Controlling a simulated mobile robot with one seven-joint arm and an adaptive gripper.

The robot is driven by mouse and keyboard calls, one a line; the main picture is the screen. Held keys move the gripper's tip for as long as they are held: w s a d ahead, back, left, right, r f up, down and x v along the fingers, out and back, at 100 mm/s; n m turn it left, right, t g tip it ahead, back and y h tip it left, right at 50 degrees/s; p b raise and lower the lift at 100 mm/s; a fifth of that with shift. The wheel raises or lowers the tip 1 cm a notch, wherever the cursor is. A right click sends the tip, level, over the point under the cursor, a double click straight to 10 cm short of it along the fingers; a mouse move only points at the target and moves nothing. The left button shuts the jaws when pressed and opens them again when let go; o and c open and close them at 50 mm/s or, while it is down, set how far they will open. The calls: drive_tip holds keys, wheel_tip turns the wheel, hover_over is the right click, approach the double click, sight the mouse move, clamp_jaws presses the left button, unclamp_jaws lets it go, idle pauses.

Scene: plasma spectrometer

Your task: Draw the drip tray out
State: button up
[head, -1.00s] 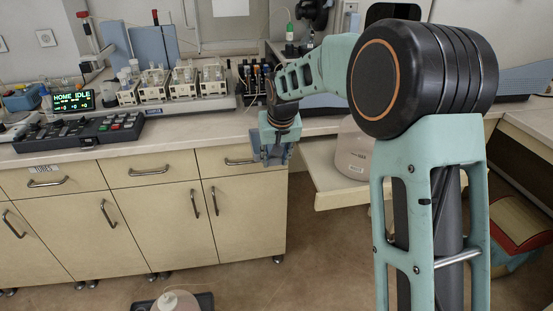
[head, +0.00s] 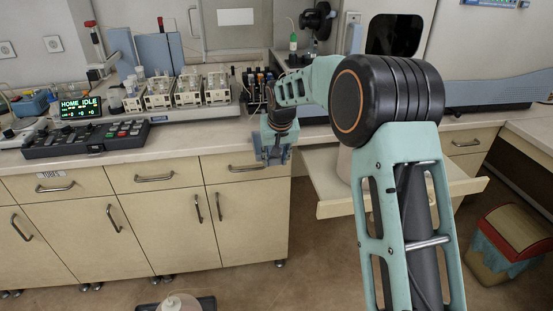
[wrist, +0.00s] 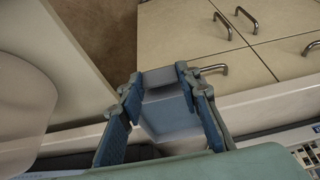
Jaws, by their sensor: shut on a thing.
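My gripper (head: 273,153) is just in front of the bench edge, near the bench's right end. In the wrist view my gripper (wrist: 162,128) has its two blue-padded fingers spread around a blue-grey, box-like piece (wrist: 170,112), and it is shut on it. This piece looks like the drip tray, with a darker raised block at its far end. In the head view the held piece is small and partly hidden by the fingers. I cannot tell how much of it is clear of the bench.
The bench cabinets (head: 150,215) with bar handles stand below the gripper. A pale pull-out shelf (head: 328,200) juts out to the right. Pumps with tubing (head: 257,90) sit behind the gripper. A bottle (head: 180,302) stands in a dark tray on the floor. A red-topped bin (head: 515,230) is at right.

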drive_tip(key=shift+w+a+f+p, duration=0.1)
drive_tip(key=shift+w+a+p, duration=0.1)
drive_tip(key=shift+w+p, duration=0.4)
drive_tip(key=shift+w+a+f+p, duration=0.15)
drive_tip(key=shift+w+p, duration=0.15)
drive_tip(key=shift+w, duration=0.45)
drive_tip(key=shift+w+a+r+p, duration=0.1)
drive_tip(key=shift+w+a+p, duration=0.1)
drive_tip(key=shift+w+p, duration=0.4)
drive_tip(key=shift+w, duration=0.1)
drive_tip(key=shift+r+p, duration=1.2)
drive_tip(key=shift+r, duration=0.8)
